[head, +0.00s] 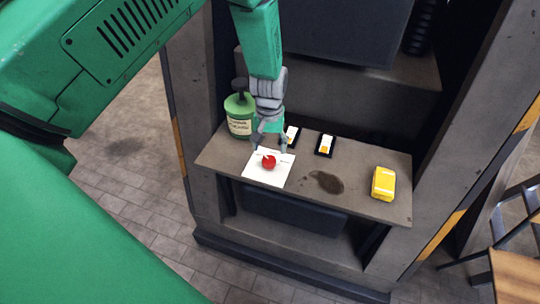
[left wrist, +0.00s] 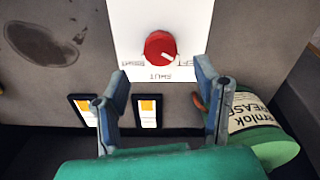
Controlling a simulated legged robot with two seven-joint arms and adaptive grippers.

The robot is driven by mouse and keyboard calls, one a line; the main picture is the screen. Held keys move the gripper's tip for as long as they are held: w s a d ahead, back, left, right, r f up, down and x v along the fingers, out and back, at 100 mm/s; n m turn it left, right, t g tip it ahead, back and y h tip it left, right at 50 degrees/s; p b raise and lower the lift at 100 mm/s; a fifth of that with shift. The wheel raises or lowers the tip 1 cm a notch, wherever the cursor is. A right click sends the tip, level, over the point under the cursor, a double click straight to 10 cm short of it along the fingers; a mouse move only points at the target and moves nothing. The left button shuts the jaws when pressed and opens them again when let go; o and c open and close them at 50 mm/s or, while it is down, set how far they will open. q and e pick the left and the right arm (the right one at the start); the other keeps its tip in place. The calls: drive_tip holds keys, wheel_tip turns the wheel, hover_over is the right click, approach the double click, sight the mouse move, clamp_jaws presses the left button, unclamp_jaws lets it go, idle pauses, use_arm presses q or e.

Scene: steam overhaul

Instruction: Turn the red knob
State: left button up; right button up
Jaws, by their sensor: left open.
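The red knob (head: 268,162) sits on a white panel (head: 262,178) on the grey shelf. In the left wrist view the red knob (left wrist: 160,47) shows a pale pointer mark on its right side, and the white panel (left wrist: 190,14) has printed lettering, with "SHUT" below the knob. My left gripper (head: 270,144) is open above the panel, at its back edge. In the left wrist view the fingers of the gripper (left wrist: 162,88) stand apart, with the knob beyond the tips and between their lines. Nothing is between the fingers. My right gripper is not seen.
A green labelled canister (head: 239,117) stands close left of my left gripper. Two dark-framed cards, one orange and white (head: 325,145), lie behind the panel. A dark stain (head: 326,182) and a yellow box (head: 383,184) are to the right.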

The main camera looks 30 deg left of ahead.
sight(270, 158)
use_arm(q)
wheel_tip(270, 158, up, 6)
idle(0.6)
